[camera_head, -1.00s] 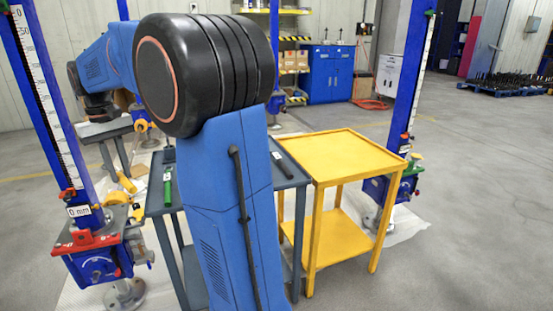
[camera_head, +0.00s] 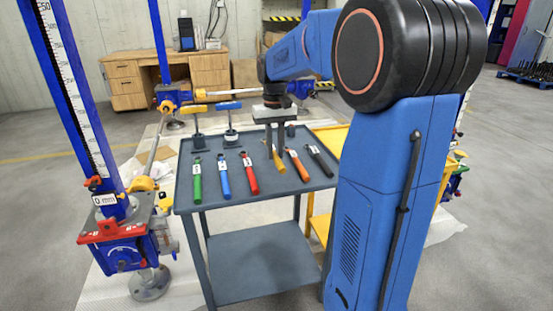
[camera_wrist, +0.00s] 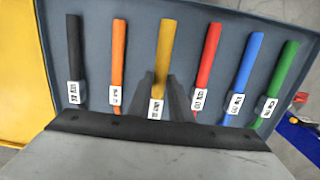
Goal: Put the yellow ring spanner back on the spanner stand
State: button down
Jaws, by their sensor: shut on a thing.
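A yellow-handled tool with a white label, likely the yellow ring spanner (camera_head: 279,163), is in the row of tools over the grey table (camera_head: 256,206). My gripper (camera_head: 274,150) points down, shut on it. In the wrist view the yellow handle (camera_wrist: 166,48) sticks out beyond my fingers (camera_wrist: 162,96), between the orange and red handles. Its far end is hidden, and I cannot tell whether it touches the table. Two small grey posts stand at the table's back, with a yellow bar (camera_head: 183,107) and a blue bar (camera_head: 228,105) at their tops. I cannot tell which thing is the spanner stand.
Green (camera_head: 197,180), blue (camera_head: 224,177), red (camera_head: 249,175), orange (camera_head: 298,166) and black (camera_head: 320,160) tools lie in the row. A blue screw jack (camera_head: 122,240) stands at left. A yellow table (camera_head: 330,134) adjoins at right. The grey table's front strip is clear.

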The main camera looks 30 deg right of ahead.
aim_at(275, 154)
jog(key=shift+f, duration=1.75)
jog(key=shift+a+f, duration=0.1)
jog(key=c, duration=1.6)
grip_release()
notch_tip(275, 154, up, 12)
jog(key=s+a+f+n+t, duration=0.25)
jog(key=s+a, duration=0.55)
jog(key=s, duration=0.6)
jog(key=s+a+f+t, duration=0.1)
jog(key=s+f, duration=0.2)
jog(key=s, duration=0.1)
jog(key=s+a+f+t, duration=0.1)
jog(key=s+a+f, duration=0.1)
jog(key=s+f, duration=0.2)
jog(key=s+a+f+t, duration=0.1)
jog(key=s+f, duration=0.3)
jog(key=s, duration=0.2)
jog(key=shift+s+a+n, duration=0.15)
jog(key=shift+a+n, duration=0.2)
jog(key=shift+a, duration=0.05)
